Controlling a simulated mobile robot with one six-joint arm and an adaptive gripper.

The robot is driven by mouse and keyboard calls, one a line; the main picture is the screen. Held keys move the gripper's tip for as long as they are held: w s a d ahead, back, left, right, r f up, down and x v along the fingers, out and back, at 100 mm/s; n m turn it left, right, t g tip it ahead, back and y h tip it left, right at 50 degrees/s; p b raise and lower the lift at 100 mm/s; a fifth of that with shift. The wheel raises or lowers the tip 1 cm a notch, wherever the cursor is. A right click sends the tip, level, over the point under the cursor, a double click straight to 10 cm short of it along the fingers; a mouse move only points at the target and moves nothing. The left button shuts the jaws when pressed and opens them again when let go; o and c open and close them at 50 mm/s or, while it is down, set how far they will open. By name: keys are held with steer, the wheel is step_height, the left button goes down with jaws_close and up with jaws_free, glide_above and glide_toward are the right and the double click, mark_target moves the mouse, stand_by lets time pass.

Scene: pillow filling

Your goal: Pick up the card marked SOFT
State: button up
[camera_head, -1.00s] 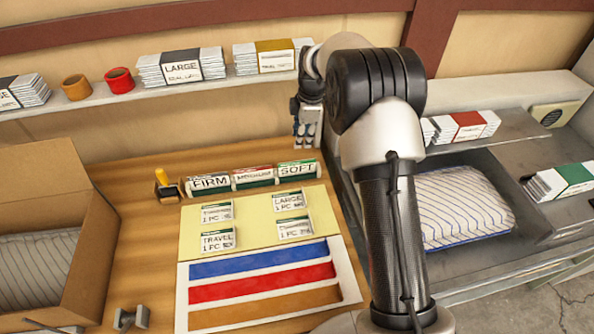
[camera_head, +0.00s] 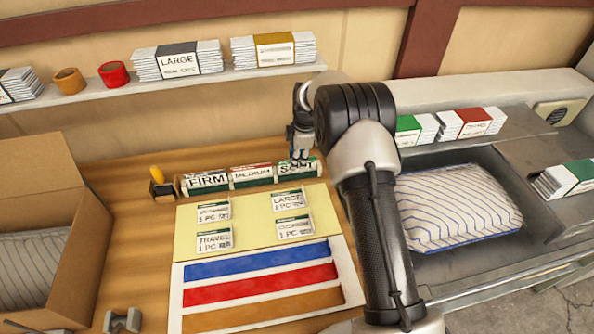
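The card marked SOFT (camera_head: 308,171) stands at the right end of a row of cards at the back of the wooden table. The FIRM card (camera_head: 207,181) is at the left end of that row, with the MEDIUM card (camera_head: 252,174) between. My gripper (camera_head: 299,160) points down at the SOFT card and covers part of its lettering. Its fingers are small and dark here, and I cannot tell whether they touch the card or how far apart they are.
A yellow-handled tool (camera_head: 158,179) stands left of the row. A yellow sheet (camera_head: 255,232) with several small cards lies in front. An open cardboard box (camera_head: 75,225) is at left. A striped pillow (camera_head: 455,208) lies in a grey tray at right. A shelf (camera_head: 110,98) runs behind.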

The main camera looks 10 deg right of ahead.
steer(key=shift+r, duration=0.1)
jaws_close()
steer(key=shift+r, duration=0.15)
stand_by(0.3)
